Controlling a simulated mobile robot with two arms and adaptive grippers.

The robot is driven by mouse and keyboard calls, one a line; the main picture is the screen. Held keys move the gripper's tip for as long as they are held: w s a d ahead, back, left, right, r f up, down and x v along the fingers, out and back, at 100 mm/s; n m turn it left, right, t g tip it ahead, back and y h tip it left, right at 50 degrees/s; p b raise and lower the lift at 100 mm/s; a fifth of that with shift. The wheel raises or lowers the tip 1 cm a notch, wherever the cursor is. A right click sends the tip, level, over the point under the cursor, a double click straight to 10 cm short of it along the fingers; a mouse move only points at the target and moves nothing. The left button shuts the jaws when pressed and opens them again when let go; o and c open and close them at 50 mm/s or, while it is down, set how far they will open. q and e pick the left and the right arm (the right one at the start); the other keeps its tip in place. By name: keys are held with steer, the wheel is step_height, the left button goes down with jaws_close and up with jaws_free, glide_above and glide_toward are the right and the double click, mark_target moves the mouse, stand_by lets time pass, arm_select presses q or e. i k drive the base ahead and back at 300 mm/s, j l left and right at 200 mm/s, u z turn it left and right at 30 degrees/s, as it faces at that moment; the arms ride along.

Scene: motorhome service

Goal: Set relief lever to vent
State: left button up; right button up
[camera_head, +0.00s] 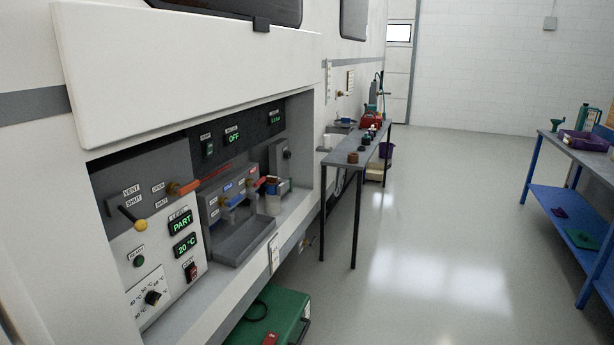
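The relief lever (141,225) is a short dark rod with a yellow ball on its end. It sits at the upper left of the white control panel (130,262), inside the open service hatch of the motorhome. The rod slants down to the right, with the ball at its lower end. Small labels reading VENT (131,190) and SHUT (134,201) are just above it. I cannot tell exactly which label the lever lines up with. Neither of my grippers is in view.
An orange lever (188,187) with OPEN and SHUT labels is right of the relief lever. Displays read PART (181,223) and 20 °C (186,245). The raised hatch flap (190,75) overhangs the panel. A green case (270,318) stands below.

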mark_target(141, 225)
steer(key=u, duration=0.9)
